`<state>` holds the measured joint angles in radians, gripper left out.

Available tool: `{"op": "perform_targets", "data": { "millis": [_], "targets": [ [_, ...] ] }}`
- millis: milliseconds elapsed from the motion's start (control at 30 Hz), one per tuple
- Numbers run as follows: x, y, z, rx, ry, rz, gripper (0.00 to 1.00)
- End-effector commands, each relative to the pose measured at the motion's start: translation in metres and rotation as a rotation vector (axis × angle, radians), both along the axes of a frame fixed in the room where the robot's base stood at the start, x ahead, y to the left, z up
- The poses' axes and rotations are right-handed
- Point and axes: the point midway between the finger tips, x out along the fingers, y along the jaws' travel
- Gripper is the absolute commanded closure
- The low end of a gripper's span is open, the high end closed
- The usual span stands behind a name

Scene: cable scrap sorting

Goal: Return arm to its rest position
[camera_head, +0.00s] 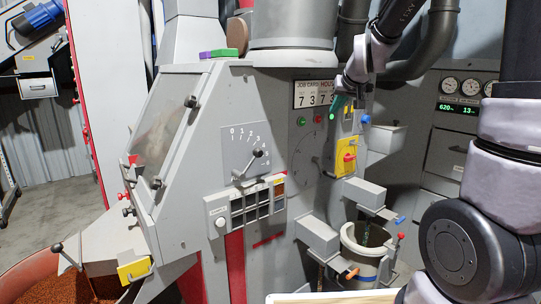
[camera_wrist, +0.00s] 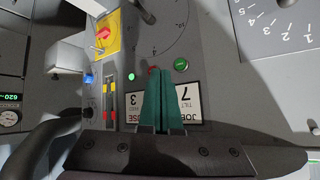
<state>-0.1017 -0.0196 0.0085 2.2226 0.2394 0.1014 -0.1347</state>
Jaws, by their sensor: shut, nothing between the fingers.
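My gripper (camera_head: 337,108) is in the upper right of the head view, at the end of my raised arm, in front of the grey machine (camera_head: 262,150). In the wrist view its two teal fingers (camera_wrist: 159,74) lie side by side, closed, with nothing between them. They overlap the job card sign (camera_wrist: 187,97) in that view. In the head view the sign (camera_head: 314,93) is just left of the gripper. I cannot tell whether the fingertips touch the panel.
A yellow panel with a red switch (camera_head: 348,157) is below the gripper. Grey boxes (camera_head: 366,193) and a bucket (camera_head: 362,268) stand lower down. Dark pipes (camera_head: 432,45) run behind my arm. A lever dial (camera_head: 254,150) is to the left.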

Motion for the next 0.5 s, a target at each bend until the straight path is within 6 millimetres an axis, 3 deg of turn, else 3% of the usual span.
{"op": "perform_targets", "data": {
  "millis": [33,200,400,500],
  "targets": [
    [-0.024,-0.005,0.016,0.026,0.013,-0.016,1.00],
    [-0.106,-0.016,0.042,0.107,0.092,-0.067,1.00],
    [-0.202,-0.025,0.053,0.193,0.183,-0.134,1.00],
    [-0.240,-0.026,0.051,0.227,0.221,-0.164,1.00]
  ]
}}
